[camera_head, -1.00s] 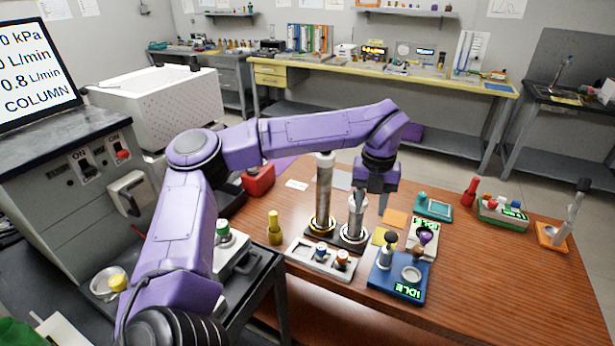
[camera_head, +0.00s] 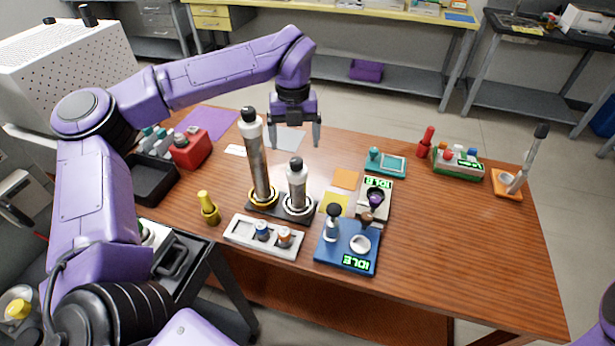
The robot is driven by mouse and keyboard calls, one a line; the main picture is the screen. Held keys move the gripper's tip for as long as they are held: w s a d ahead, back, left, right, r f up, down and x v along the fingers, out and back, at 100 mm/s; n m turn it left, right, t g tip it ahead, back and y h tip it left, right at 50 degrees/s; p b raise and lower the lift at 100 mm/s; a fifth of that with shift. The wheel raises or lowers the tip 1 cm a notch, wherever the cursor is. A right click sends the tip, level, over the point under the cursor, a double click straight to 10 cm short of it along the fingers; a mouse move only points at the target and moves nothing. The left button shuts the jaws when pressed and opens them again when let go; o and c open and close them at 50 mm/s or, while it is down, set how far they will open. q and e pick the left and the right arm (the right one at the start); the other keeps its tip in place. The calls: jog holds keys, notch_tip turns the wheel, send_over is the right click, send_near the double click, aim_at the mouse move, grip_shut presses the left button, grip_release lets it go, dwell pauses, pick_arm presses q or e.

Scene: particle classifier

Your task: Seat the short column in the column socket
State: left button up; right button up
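The short column (camera_head: 297,186), a clear-grey cylinder with a black cap, stands upright in a white ring on a dark rack (camera_head: 276,208). The tall column (camera_head: 257,165) stands beside it in a yellow ring. I cannot tell for certain which part is the column socket; a blue station (camera_head: 347,262) marked IDLE has an empty-looking pale round seat (camera_head: 360,244). My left gripper (camera_head: 294,142) is open and empty, pointing down behind the short column, apart from it as far as I can tell. My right gripper is out of view; only some of my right arm shows at lower right.
A pale tray (camera_head: 240,238) with small capped vials is in front of the rack. A yellow bottle (camera_head: 208,208) stands left. A grey IDLE device (camera_head: 386,205) is right. An orange stand (camera_head: 517,190) holds a tilted rod. The table's right front is clear.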

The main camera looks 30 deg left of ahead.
aim_at(296, 160)
pick_arm(q)
jog(key=f, duration=0.2)
jog(key=shift+w+d+f, duration=0.2)
jog(key=shift+w+f, duration=0.1)
jog(key=shift+w, duration=0.05)
jog(key=shift+s+a+f+p, duration=0.2)
jog(key=shift+s+f+p, duration=0.45)
jog(key=shift+s+f, duration=0.5)
jog(key=f, duration=0.1)
jog(key=w+f+p, duration=0.1)
jog(key=f, duration=0.3)
jog(key=shift+w+d, duration=0.1)
jog(key=shift+w, duration=0.25)
jog(key=shift+f, duration=0.15)
jog(key=shift+s, duration=0.25)
jog(key=shift+w, duration=0.1)
grip_shut()
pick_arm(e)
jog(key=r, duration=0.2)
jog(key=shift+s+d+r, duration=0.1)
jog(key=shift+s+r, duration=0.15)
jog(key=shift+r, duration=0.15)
